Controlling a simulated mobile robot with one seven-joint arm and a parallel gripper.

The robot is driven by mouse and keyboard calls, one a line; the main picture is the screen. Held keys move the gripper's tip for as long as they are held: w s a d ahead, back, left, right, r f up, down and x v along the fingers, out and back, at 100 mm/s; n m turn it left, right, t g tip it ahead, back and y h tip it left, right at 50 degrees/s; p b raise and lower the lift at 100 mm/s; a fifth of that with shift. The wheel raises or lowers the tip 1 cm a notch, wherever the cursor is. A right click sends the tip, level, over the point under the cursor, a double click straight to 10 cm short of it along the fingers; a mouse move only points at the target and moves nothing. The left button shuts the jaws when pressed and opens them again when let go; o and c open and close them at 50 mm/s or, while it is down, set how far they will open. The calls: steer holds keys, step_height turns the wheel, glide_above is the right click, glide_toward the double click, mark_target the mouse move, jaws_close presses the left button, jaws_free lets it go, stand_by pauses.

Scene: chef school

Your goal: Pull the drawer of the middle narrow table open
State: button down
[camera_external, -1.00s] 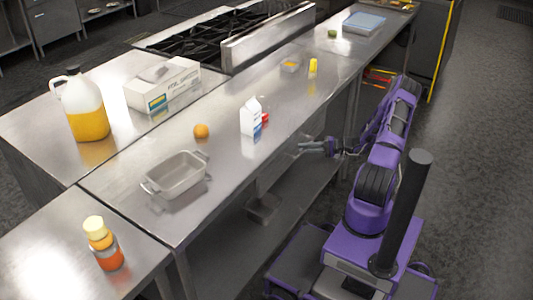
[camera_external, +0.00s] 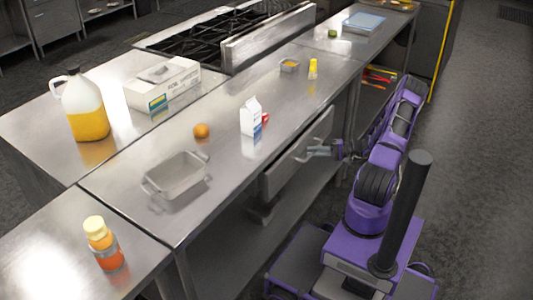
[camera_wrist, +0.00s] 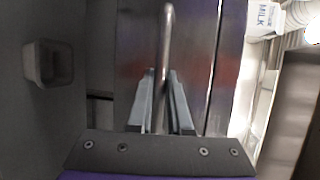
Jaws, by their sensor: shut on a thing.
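The middle narrow table (camera_external: 232,150) is a long steel counter in the external view. Its drawer (camera_external: 283,174) stands out a little from under the right edge, with a steel front and a bar handle (camera_external: 304,154). My gripper (camera_external: 318,151) is at that handle, reaching in from the right. In the wrist view the handle (camera_wrist: 167,35) runs upright between the two fingers of my gripper (camera_wrist: 161,85), which are closed around it. The drawer front (camera_wrist: 138,50) lies just behind the handle. The drawer's inside is hidden.
A grey container (camera_wrist: 48,63) shows at left in the wrist view. The floor (camera_external: 480,180) right of my base is clear.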

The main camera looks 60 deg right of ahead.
steer(key=s+b, duration=0.2)
steer(key=s, duration=2)
steer(key=c, duration=0.8)
jaws_free()
steer(key=shift+c, duration=0.2)
steer(key=v, duration=1.7)
steer(key=shift+s, duration=0.2)
steer(key=shift+d, duration=0.1)
